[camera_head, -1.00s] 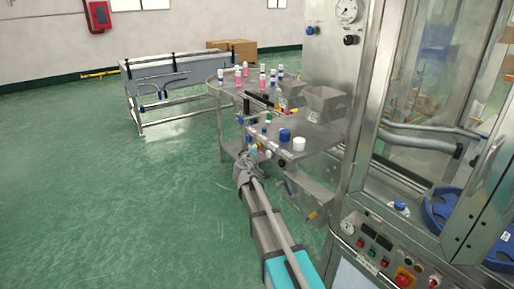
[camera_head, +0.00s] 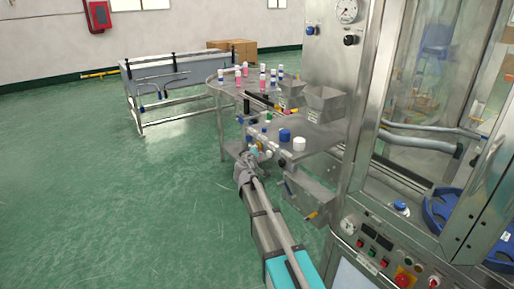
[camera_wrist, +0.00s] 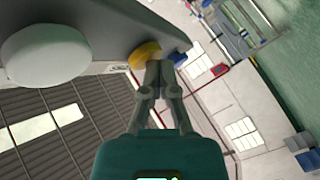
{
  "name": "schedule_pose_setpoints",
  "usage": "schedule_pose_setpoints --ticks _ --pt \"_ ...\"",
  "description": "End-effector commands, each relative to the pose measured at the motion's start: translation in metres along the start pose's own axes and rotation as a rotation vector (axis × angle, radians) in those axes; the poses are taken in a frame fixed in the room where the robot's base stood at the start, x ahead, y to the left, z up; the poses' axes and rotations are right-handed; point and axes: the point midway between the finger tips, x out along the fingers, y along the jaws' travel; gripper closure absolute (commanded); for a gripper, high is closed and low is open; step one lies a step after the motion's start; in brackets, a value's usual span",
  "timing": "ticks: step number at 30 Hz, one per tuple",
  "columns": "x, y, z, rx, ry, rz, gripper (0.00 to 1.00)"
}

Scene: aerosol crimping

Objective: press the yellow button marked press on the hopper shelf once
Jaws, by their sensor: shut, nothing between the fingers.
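The yellow button (camera_wrist: 144,54) shows in the wrist view at the edge of the grey hopper shelf (camera_wrist: 104,68). Its marking cannot be read. My gripper (camera_wrist: 158,66) is shut and empty, with its fingertips right beside the button and overlapping its lower right side in the picture. I cannot tell whether they touch it. In the head view my gripper (camera_head: 258,148) is small, at the near left edge of the shelf (camera_head: 318,138), and the button is too small to make out surely.
A large white round cap (camera_wrist: 46,55) is left of the button in the wrist view; a blue part (camera_wrist: 178,58) is close on its right. On the shelf stand a blue cap (camera_head: 285,135) and a white cap (camera_head: 299,144). A steel hopper (camera_head: 326,104) stands behind. The left floor is clear.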

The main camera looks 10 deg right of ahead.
Motion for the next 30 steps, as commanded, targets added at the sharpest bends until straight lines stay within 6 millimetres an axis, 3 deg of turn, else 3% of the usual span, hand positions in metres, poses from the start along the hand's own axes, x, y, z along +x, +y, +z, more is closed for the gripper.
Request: schedule_pose_setpoints --ticks 30 --pt "-0.016 -0.012 -0.011 0.000 0.000 0.000 1.00"
